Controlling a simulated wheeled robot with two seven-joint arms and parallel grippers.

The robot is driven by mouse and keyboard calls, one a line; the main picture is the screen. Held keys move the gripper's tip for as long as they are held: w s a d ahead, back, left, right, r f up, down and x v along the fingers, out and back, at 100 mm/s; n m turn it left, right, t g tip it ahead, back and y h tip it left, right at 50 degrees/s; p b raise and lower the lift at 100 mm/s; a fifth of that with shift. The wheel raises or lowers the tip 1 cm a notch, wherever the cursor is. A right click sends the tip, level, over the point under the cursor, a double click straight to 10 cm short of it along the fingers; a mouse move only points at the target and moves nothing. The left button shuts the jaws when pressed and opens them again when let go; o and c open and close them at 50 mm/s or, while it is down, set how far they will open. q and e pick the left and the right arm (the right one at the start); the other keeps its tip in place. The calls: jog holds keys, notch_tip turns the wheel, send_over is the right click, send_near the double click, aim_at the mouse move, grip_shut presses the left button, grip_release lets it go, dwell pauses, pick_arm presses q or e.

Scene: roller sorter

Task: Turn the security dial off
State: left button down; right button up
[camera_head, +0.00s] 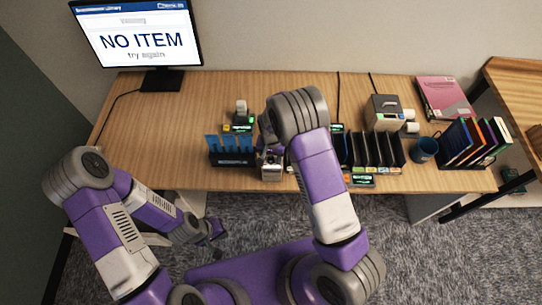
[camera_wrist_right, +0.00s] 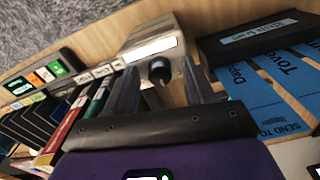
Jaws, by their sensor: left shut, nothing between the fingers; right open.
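The security dial looks to be a dark round knob (camera_wrist_right: 158,68) on the front of a grey metal box (camera_wrist_right: 140,48) with a blank white label, in the right wrist view. The box also shows in the head view (camera_head: 271,172), at the table's front edge. My right gripper (camera_wrist_right: 161,84) is open, with one finger on each side of the knob. I cannot tell whether the fingers touch it, and its pointer or setting is not readable. My left gripper (camera_head: 211,236) is shut and empty, low in front of the table, away from the box.
A holder (camera_head: 231,160) with blue cards stands left of the box. A rack of dark slots (camera_head: 375,152) stands to the right. A monitor (camera_head: 140,40) reads "NO ITEM try again". A mug (camera_head: 424,151) and books (camera_head: 470,142) are further right. The table's left part is clear.

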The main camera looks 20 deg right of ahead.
grip_shut()
jog(key=shift+n, duration=0.3)
jog(key=n+b, duration=0.2)
jog(key=n, duration=0.2)
jog(key=shift+n+b, duration=0.3)
jog(key=n+b, duration=0.1)
jog(key=n, duration=0.2)
jog(key=shift+n+b, duration=0.5)
jog(key=shift+n, duration=0.8)
grip_release()
